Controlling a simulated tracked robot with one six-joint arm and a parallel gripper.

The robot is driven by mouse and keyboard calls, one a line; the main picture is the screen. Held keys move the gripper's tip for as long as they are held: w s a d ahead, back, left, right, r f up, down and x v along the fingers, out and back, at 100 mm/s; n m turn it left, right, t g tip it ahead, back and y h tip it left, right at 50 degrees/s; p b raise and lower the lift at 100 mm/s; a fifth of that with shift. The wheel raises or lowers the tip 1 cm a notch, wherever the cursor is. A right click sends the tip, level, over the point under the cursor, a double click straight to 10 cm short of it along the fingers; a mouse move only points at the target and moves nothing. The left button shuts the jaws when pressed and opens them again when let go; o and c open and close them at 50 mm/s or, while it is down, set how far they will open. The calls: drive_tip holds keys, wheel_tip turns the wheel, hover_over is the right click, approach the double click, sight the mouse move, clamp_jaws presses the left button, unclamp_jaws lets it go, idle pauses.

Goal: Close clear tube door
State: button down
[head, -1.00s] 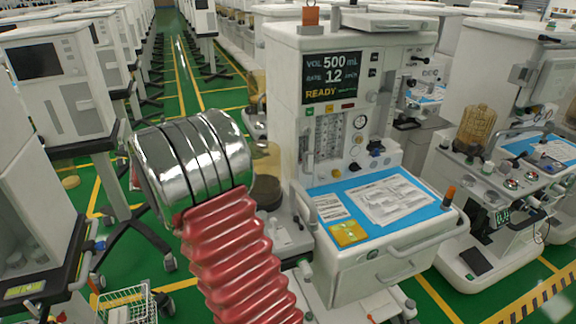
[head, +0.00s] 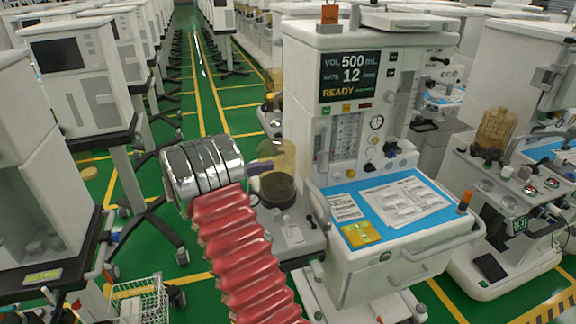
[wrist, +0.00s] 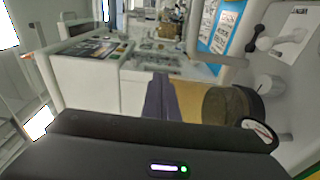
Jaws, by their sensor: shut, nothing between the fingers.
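The cart in front of me has a panel of upright flow tubes (head: 346,138) below its dark screen. A pale upright edge (head: 325,138) stands at the left of the tubes and may be the clear door. Its clear pane and how far it is open cannot be made out. My gripper (head: 262,167) is left of the tube panel, apart from it, and appears in front of the amber bellows canister. In the wrist view my gripper's dark purple fingers (wrist: 160,98) are together and empty. The tube door cannot be made out in the wrist view.
The amber canister (head: 283,160) with its dark base is close to my gripper. A blue mat (head: 400,203) with papers covers the cart's worktop, with a handle rail (head: 318,203) at its left. Another cart (head: 510,185) stands at right.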

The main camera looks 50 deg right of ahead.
drive_tip(key=s+x, duration=0.1)
drive_tip(key=x, duration=0.7)
drive_tip(key=s+a+x, duration=0.1)
drive_tip(key=x, duration=0.3)
drive_tip(key=shift+s+d, duration=0.15)
drive_tip(key=shift+s, duration=0.3)
drive_tip(key=shift+s+t, duration=0.15)
drive_tip(key=shift+t, duration=0.15)
drive_tip(key=shift+s+n, duration=0.3)
drive_tip(key=shift+n, duration=0.1)
